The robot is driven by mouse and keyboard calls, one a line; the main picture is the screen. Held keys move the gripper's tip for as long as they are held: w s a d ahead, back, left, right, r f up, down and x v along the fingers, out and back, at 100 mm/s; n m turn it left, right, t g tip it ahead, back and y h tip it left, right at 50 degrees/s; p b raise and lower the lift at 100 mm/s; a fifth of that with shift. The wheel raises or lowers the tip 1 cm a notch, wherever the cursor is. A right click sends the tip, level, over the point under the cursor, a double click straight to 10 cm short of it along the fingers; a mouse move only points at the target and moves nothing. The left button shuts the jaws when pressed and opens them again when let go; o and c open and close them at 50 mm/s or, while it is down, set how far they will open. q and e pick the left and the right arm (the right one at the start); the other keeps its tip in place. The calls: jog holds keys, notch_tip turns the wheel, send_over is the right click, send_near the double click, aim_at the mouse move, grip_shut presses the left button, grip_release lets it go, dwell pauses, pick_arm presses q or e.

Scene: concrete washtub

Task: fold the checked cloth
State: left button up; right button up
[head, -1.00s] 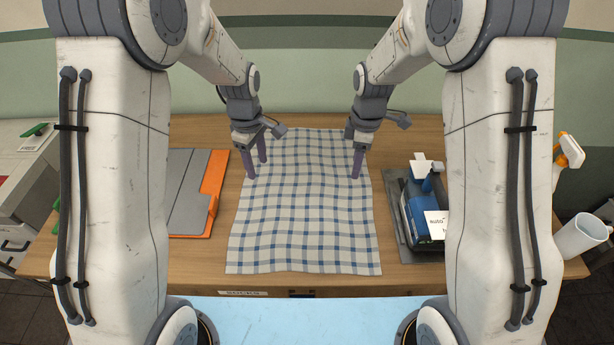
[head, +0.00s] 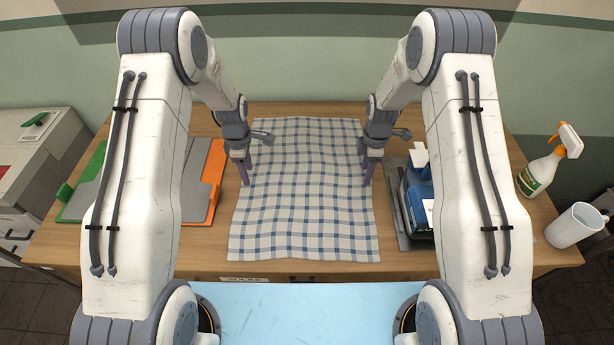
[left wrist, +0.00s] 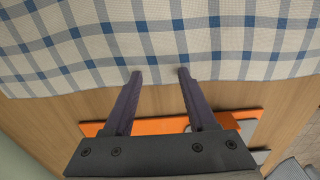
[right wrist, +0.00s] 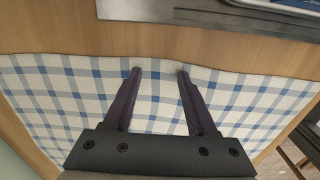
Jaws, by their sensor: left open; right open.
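The blue, grey and white checked cloth (head: 305,200) lies spread flat on the wooden table, slightly rippled. My left gripper (head: 246,182) is open at the cloth's left edge. In the left wrist view, the fingertips of my left gripper (left wrist: 160,74) reach just to the edge of the cloth (left wrist: 170,40), with nothing between them. My right gripper (head: 366,182) is open at the cloth's right edge. In the right wrist view, the fingers of my right gripper (right wrist: 158,72) lie over the cloth (right wrist: 85,100), tips close to its edge. Whether any fingertip touches the cloth is unclear.
Left of the cloth lies an orange and grey folder-like board (head: 214,170), close to my left gripper. On the right, a blue boxy device (head: 418,205) stands on a grey mat.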

pick_arm(q)
jog(key=shift+f, duration=0.2)
pick_arm(e)
jog(key=shift+f, duration=0.2)
pick_arm(q)
grip_shut()
pick_arm(e)
grip_shut()
pick_arm(q)
jog(key=shift+r, duration=0.15)
pick_arm(e)
jog(key=shift+r, duration=0.15)
